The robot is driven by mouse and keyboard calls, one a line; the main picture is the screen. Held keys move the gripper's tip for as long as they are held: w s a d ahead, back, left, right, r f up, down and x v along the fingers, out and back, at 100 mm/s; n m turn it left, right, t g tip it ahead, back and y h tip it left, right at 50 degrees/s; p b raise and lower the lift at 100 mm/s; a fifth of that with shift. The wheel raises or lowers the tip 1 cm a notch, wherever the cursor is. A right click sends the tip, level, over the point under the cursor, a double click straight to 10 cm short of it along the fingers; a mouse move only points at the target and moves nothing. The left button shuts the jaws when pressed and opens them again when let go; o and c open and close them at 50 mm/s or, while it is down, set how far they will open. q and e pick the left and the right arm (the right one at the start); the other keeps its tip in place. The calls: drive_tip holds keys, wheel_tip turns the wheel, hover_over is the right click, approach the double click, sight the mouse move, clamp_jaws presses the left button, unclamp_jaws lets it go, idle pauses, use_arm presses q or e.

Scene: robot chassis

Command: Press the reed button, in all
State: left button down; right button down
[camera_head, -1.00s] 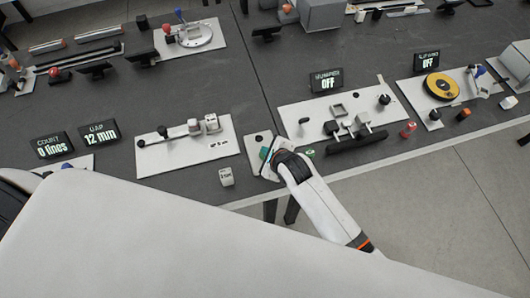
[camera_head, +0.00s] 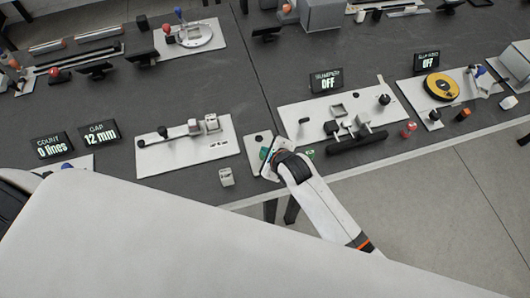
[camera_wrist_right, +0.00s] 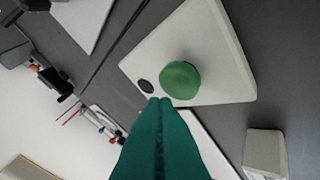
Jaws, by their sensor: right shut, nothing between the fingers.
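A round green button (camera_wrist_right: 180,80) stands on a white plate (camera_wrist_right: 222,88) in the right wrist view. A small dark oval (camera_wrist_right: 146,86) lies beside it on the plate. My right gripper (camera_wrist_right: 160,100) has its teal fingers together and empty, with the tips at the near edge of the button. I cannot tell whether they touch it. In the head view, my right gripper (camera_head: 267,154) is over the same white plate (camera_head: 252,142) at the table's front edge, largely covering the button. My left gripper is not in view. I cannot read a reed label on anything.
A small white block (camera_head: 226,177) stands left of the plate. A white board with a lever (camera_head: 165,131) lies further left. A board with fixtures (camera_head: 296,111) and a dark bar (camera_head: 357,144) lie right. Displays read 0 lines (camera_head: 52,147), 12 mm (camera_head: 101,133) and OFF (camera_head: 327,83).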

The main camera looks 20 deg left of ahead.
drive_tip(key=shift+f, duration=0.1)
idle(0.3)
drive_tip(key=shift+f, duration=0.35)
drive_tip(key=shift+f+b, duration=0.35)
drive_tip(key=shift+f, duration=0.2)
idle(0.6)
drive_tip(key=shift+r, duration=0.1)
drive_tip(key=shift+r+p, duration=0.85)
drive_tip(key=shift+p, duration=0.3)
wheel_tip(320, 180, up, 5)
drive_tip(key=p, duration=0.5)
drive_tip(key=shift+r, duration=0.1)
